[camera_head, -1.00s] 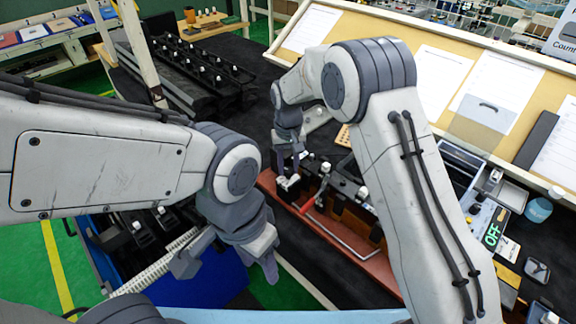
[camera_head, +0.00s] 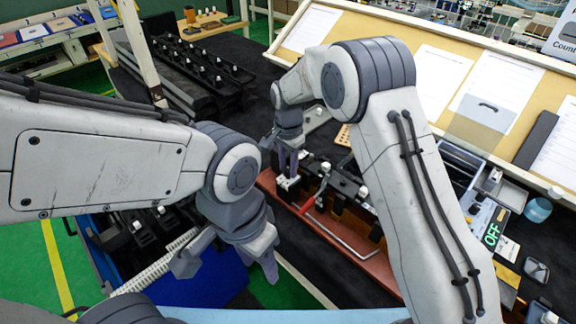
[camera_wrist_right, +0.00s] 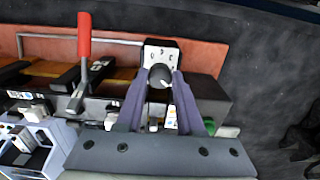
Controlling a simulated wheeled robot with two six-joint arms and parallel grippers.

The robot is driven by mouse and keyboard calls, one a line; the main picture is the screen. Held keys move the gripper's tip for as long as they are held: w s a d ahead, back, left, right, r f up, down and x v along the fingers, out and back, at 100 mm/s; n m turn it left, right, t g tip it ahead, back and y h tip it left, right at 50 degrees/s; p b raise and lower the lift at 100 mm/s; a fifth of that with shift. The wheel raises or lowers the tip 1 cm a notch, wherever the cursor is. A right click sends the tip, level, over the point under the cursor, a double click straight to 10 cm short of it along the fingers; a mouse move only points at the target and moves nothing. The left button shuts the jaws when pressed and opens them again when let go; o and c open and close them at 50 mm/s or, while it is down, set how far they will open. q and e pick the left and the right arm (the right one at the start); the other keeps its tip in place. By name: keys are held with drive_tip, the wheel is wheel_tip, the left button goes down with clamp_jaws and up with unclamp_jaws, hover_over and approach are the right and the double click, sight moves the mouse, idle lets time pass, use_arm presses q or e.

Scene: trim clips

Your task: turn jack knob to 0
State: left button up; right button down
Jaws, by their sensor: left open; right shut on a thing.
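The jack knob (camera_wrist_right: 160,75) is a dark round knob with a pale mark, in front of a white dial plate (camera_wrist_right: 158,51) with small black marks. I cannot read its setting. My right gripper (camera_wrist_right: 161,78) is shut on the knob, one finger on each side. In the head view my right gripper (camera_head: 289,175) reaches down to the white plate at the left end of the red-brown base; its fingers hide the knob there. My left gripper (camera_head: 228,266) is open and empty, low in the picture, apart from the jack.
A red-handled lever (camera_wrist_right: 84,40) stands beside the dial in the wrist view. A bent metal rod (camera_head: 343,239) lies along the red-brown base (camera_head: 375,268). A blue bin (camera_head: 205,285) is below my left gripper.

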sight(288, 169)
drive_tip(key=m, duration=0.5)
drive_tip(key=shift+r+m, duration=0.1)
drive_tip(key=shift+m, duration=0.2)
drive_tip(key=m, duration=0.4)
drive_tip(key=shift+m, duration=0.3)
drive_tip(key=shift+w, duration=0.1)
drive_tip(key=c, duration=0.5)
unclamp_jaws()
drive_tip(key=shift+r+b, duration=1.15)
drive_tip(key=shift+r, duration=4.1)
